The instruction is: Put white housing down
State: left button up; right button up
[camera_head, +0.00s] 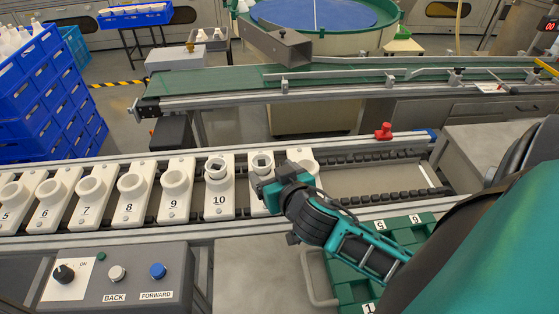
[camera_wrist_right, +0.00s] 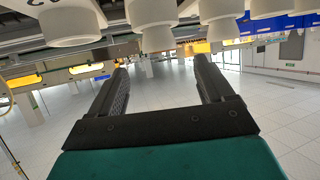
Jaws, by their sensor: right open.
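A row of white housings with round sockets and black numbers stands on the roller track, among them the one marked 10 (camera_head: 219,197) and the one marked 9 (camera_head: 175,190). The 10 and the unit right of it (camera_head: 262,161) show dark square openings in their tops. My right gripper (camera_head: 266,190) is at that right-hand unit and hides part of it. In the right wrist view the gripper (camera_wrist_right: 162,88) is open, with nothing between its fingers. Several white round pieces (camera_wrist_right: 158,38) hang into the top of that view. My left gripper is not in view.
A control box (camera_head: 120,275) with a knob and buttons stands at the front left. A green numbered tray (camera_head: 408,236) lies below my right arm. The track's right part (camera_head: 375,180) is free of housings. A green conveyor (camera_head: 230,80) runs behind.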

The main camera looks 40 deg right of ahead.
jog(key=shift+v, duration=1.85)
